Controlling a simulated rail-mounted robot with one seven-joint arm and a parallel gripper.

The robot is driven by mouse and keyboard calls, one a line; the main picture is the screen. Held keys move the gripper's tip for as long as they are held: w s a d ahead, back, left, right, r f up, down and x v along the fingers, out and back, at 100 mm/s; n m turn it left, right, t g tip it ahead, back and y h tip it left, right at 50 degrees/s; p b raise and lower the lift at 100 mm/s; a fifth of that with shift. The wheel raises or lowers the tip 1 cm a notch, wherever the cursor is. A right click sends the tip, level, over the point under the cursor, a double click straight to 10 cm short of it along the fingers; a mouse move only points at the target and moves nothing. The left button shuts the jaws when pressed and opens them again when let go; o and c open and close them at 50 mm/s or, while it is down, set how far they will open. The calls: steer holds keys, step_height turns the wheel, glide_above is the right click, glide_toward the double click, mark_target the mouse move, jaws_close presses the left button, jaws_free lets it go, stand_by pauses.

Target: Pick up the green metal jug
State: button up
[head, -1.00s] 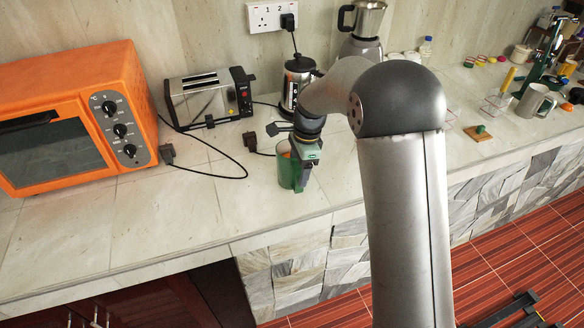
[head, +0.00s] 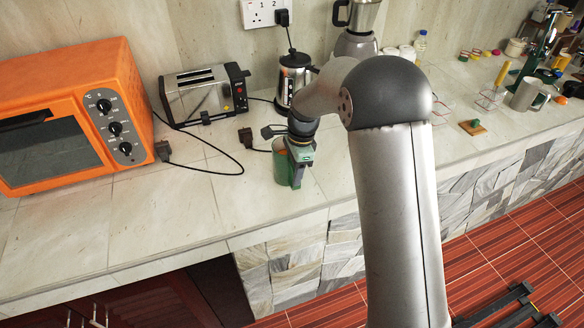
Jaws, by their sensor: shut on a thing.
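The green metal jug (head: 281,171) stands on the stone counter near its front edge, in the middle of the head view. Its inside looks orange at the rim. My gripper (head: 297,179) comes down from above at the jug's right side and is shut on the jug. The fingers and part of my wrist cover the jug's right side and part of its rim. I cannot tell whether the jug's base touches the counter.
An orange oven (head: 70,120) and a silver toaster (head: 205,92) stand at the left. A kettle (head: 293,78) and a blender (head: 356,40) stand behind the jug. A black cable (head: 215,170) lies left of the jug. The counter front (head: 150,215) is clear.

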steer(key=shift+r, duration=0.15)
steer(key=shift+r, duration=1.05)
steer(key=s+d+r+b, duration=0.4)
steer(key=s+d+r, duration=0.3)
steer(key=s+r, duration=0.3)
steer(key=shift+s+d+r, duration=0.3)
steer(key=shift+s, duration=0.45)
